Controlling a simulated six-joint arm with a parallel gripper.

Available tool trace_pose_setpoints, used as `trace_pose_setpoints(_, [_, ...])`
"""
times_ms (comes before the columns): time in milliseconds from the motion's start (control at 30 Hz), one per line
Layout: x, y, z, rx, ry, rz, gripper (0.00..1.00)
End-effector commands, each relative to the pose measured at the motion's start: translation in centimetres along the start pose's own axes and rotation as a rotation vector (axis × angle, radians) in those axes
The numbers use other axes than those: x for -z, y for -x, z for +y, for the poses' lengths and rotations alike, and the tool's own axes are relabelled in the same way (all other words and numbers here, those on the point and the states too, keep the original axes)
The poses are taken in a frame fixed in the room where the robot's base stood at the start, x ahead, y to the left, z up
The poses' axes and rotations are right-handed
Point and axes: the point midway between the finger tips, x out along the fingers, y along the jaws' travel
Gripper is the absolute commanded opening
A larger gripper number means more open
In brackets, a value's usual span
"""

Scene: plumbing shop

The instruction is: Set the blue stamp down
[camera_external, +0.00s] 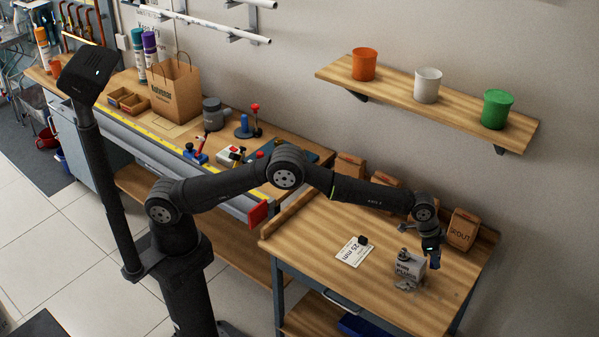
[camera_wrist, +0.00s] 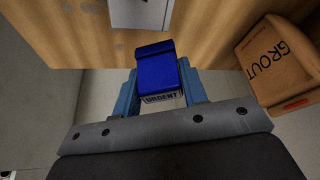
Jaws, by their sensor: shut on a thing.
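The blue stamp (camera_wrist: 157,73) is held between the two blue fingers of my gripper (camera_wrist: 160,88) in the wrist view. A white label reading "URGENT" shows on its near end. In the external view my gripper (camera_external: 433,252) is at the right side of the wooden worktable (camera_external: 310,240), pointing down. The stamp is small and dark there, and I cannot tell whether it touches the table.
A brown GROUT bag (camera_external: 463,230) is close behind, also in the wrist view (camera_wrist: 280,62). A white card (camera_external: 353,253) with a small black object (camera_external: 363,240) lies left. Bare wood lies between card and box.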

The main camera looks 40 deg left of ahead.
Motion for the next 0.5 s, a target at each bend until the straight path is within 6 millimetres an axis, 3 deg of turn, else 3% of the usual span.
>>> trace_pose_setpoints(200, [0.4,-2.8,-3.8,0.001,0.000,0.002,0.17])
trace_pose_setpoints(500, [0.3,-4.1,-5.0,-0.001,-0.003,0.000,0.17])
